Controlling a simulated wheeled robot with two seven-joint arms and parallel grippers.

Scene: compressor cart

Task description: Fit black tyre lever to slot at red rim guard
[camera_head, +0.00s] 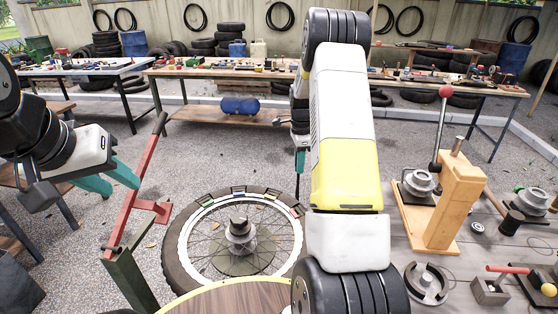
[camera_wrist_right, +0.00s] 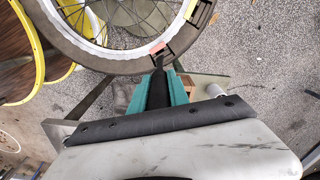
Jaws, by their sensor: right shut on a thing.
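My right gripper (camera_head: 300,160), partly hidden behind my own arm, is shut on the black tyre lever (camera_head: 298,186), which points down over the wheel's right edge. In the right wrist view the lever (camera_wrist_right: 159,90) lies between the teal fingers (camera_wrist_right: 160,84). Its tip is close to the red rim guard (camera_wrist_right: 151,49) and its dark slot bracket; I cannot tell whether they touch. The red guard (camera_head: 297,210) also shows on the wheel rim in the head view.
The spoked wheel (camera_head: 184,248) carries other coloured guards along its far rim. A red and green stand (camera_head: 134,195) rises left of it. A wooden block with a lever (camera_head: 446,200) and metal parts stand on the right bench. Workbenches (camera_head: 240,72) line the back.

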